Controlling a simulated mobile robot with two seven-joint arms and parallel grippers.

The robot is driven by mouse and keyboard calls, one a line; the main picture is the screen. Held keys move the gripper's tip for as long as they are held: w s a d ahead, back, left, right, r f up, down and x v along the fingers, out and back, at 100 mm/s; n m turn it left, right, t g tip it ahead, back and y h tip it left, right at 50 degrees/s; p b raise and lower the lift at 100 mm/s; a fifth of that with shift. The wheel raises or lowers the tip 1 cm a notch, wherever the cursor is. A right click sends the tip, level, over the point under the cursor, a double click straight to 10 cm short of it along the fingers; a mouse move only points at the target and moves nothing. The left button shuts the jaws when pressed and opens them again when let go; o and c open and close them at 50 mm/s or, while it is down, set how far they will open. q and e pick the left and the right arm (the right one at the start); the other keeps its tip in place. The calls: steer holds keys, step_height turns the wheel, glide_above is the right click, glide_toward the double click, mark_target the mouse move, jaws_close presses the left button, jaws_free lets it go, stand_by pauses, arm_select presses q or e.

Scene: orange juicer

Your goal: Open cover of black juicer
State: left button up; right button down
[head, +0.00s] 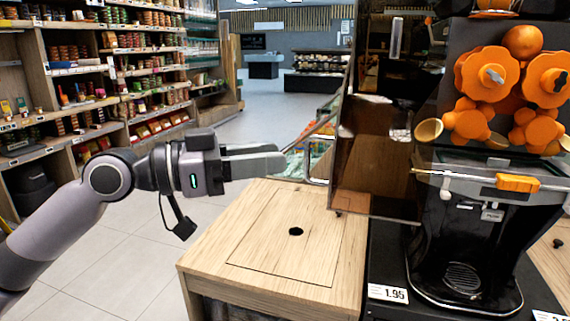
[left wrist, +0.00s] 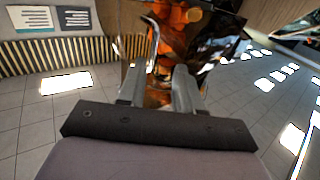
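The black juicer (head: 480,235) stands at the right of the head view, with its orange pressing parts (head: 487,74) uncovered. Its dark see-through cover (head: 376,145) stands swung out to the left, at an angle to the front. A thin metal handle (head: 308,150) sticks out from the cover's left side; it also shows in the left wrist view (left wrist: 153,45). My left gripper (head: 281,158) is level with the handle, just left of it. In the left wrist view its fingers (left wrist: 158,78) are apart, with the handle's lower end near the tips. I cannot tell whether they touch. My right gripper is out of view.
A wooden counter (head: 260,290) with a round hole lies below my left gripper. Stocked shelves (head: 90,75) fill the left. A price tag (head: 388,293) stands at the juicer's base. The tiled floor (head: 120,245) between shelves and counter is clear.

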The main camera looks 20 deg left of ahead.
arm_select(q)
steer(key=shift+v, duration=0.85)
steer(key=shift+f, duration=0.1)
step_height(320, 180, down, 24)
steer(key=w+n+t+y+p, duration=0.2)
steer(key=w+n+y+p, duration=0.15)
steer(key=n+y, duration=0.3)
steer(key=s+d+f+g+y+p, duration=0.1)
steer(key=s+f+y, duration=0.1)
steer(key=s+f, duration=0.7)
steer(key=s+d+f+n+g+y+p, duration=0.1)
steer(key=s+f+g+y+p, duration=0.1)
steer(key=s+f, duration=0.7)
steer(key=shift+s+f+y, duration=0.15)
steer(key=shift+f+y, duration=0.5)
steer(key=shift+f, duration=0.1)
steer(key=shift+a, duration=0.15)
